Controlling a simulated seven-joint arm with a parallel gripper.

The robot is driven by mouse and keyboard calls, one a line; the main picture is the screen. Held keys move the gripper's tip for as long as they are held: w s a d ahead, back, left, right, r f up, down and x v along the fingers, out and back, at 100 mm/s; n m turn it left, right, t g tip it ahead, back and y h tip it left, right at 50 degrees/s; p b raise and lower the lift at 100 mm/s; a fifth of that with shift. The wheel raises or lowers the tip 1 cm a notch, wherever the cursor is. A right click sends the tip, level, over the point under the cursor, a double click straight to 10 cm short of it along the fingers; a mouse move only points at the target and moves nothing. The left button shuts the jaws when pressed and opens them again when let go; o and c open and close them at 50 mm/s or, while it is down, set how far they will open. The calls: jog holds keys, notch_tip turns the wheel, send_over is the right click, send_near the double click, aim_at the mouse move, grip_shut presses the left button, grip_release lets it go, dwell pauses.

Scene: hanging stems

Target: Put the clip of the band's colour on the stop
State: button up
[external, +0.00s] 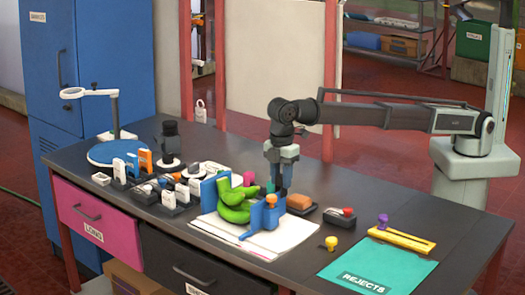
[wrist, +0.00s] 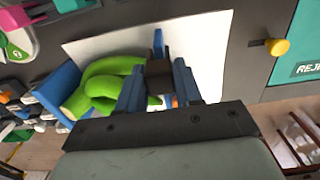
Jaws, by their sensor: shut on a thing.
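My gripper (external: 284,190) points down above the right end of the white sheet (external: 245,238). In the wrist view its blue fingers (wrist: 159,88) are shut on a small dark brown block (wrist: 160,72). Which clip this belongs to I cannot tell. A blue upright piece (external: 262,218) with an orange knob (external: 271,199) stands just left of and in front of my gripper. A bent green tube (external: 235,206) lies left of it, between this piece and a blue plate (external: 208,192). The band and the stop are not clearly made out.
A purple knob (external: 383,220) is by a yellow bar (external: 402,240), behind the teal REJECTS mat (external: 380,268). Several small clips crowd the left.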

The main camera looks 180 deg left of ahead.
jog(key=shift+f, duration=0.85)
jog(key=o, duration=1)
jog(key=shift+o, duration=0.2)
notch_tip(320, 180, up, 14)
